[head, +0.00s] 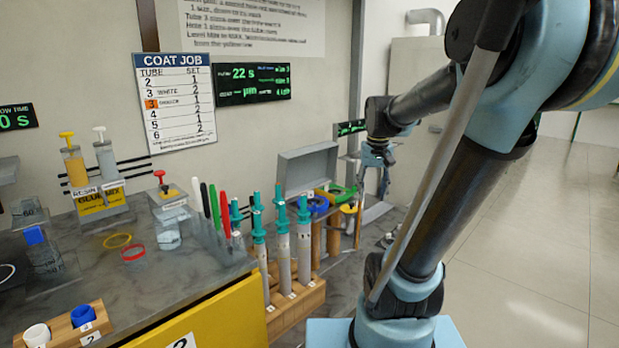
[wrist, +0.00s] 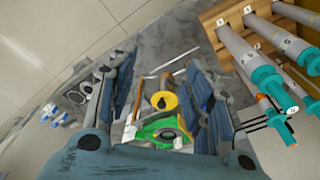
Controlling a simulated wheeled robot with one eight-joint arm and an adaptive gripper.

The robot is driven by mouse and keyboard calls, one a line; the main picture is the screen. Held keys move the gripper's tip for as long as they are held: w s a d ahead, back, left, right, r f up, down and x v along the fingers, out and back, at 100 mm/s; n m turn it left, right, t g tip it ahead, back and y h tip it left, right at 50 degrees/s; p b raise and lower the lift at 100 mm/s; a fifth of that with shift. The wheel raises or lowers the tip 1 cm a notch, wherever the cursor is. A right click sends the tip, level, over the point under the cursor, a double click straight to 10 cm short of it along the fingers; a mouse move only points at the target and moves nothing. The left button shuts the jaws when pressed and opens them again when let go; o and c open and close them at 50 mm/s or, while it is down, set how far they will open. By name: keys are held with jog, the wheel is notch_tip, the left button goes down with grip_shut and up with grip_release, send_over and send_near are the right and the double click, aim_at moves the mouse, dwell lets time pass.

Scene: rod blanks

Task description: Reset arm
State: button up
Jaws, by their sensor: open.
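My gripper (head: 379,153) hangs at the end of my blue and black arm, over the far right end of the grey bench. In the wrist view my gripper (wrist: 160,95) shows two blue finger pads spread wide apart with nothing held between them. Between the fingers, lower down and apart from them, I see a yellow ring-shaped roll (wrist: 164,101) and a green ring-shaped roll (wrist: 160,131). In the head view the green roll (head: 340,191) lies below and left of my gripper.
A wooden rack (head: 296,308) holds several grey rods with teal tops, left of my arm. A grey open-lidded box (head: 308,168) stands behind it. Coloured pens (head: 214,207) stand on the bench. A yellow cabinet (head: 225,325) is at the front. Open floor (head: 520,250) lies right.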

jog(key=s+f, duration=1.2)
jog(key=s, duration=0.3)
jog(key=shift+f+n+t, duration=0.15)
jog(key=shift+n+t, duration=0.15)
jog(key=shift+t, duration=0.1)
jog(key=shift+s, duration=0.1)
